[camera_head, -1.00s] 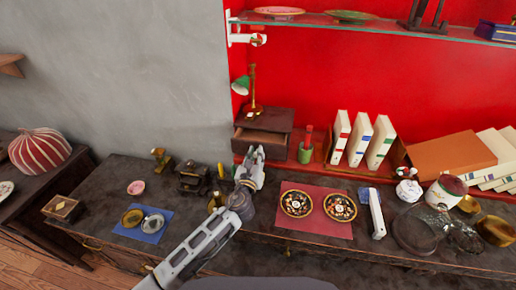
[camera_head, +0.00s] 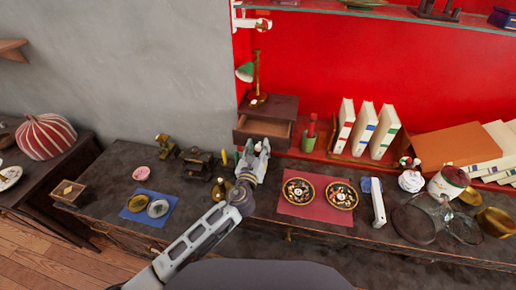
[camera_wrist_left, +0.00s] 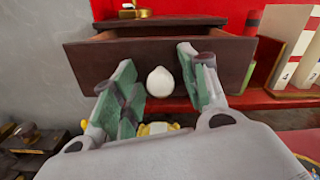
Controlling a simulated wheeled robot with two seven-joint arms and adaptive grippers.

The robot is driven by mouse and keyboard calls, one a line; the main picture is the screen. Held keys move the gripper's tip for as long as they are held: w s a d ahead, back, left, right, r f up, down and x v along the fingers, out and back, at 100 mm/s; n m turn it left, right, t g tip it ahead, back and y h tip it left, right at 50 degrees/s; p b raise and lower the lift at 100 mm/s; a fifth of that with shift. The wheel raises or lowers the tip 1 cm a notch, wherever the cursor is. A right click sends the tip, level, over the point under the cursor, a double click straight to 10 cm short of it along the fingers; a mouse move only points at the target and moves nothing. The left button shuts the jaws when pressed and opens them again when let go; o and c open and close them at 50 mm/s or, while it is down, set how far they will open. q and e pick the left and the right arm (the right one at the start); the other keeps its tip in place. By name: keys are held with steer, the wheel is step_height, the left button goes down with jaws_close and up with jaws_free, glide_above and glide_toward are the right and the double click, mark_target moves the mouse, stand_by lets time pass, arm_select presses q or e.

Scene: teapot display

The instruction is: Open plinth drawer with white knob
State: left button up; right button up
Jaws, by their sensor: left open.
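The plinth (camera_head: 272,106) is a small dark wooden box against the red wall. Its drawer (camera_head: 262,141) stands partly out, with its inside visible from above. The white knob (camera_wrist_left: 160,82) sits on the drawer's brown front (camera_wrist_left: 100,66) in the left wrist view. My left gripper (camera_head: 259,147) is just in front of the drawer. In the wrist view its open fingers (camera_wrist_left: 157,62) are on either side of the knob, with gaps between. The knob is hidden in the head view. My right gripper is not in view.
A green-shaded lamp (camera_head: 256,78) stands on the plinth. A green cup (camera_head: 308,143) and white books (camera_head: 364,132) are to its right. A small dark stove-like object (camera_head: 196,163) is left of my gripper. Two patterned plates lie on a red mat (camera_head: 320,216).

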arm_select(q)
steer(key=shift+s+a, duration=0.4)
steer(key=shift+s, duration=1.55)
steer(key=shift+s+a, duration=0.35)
steer(key=shift+s, duration=1.6)
steer(key=shift+s+a, duration=0.4)
steer(key=shift+s, duration=1.55)
steer(key=shift+s, duration=0.1)
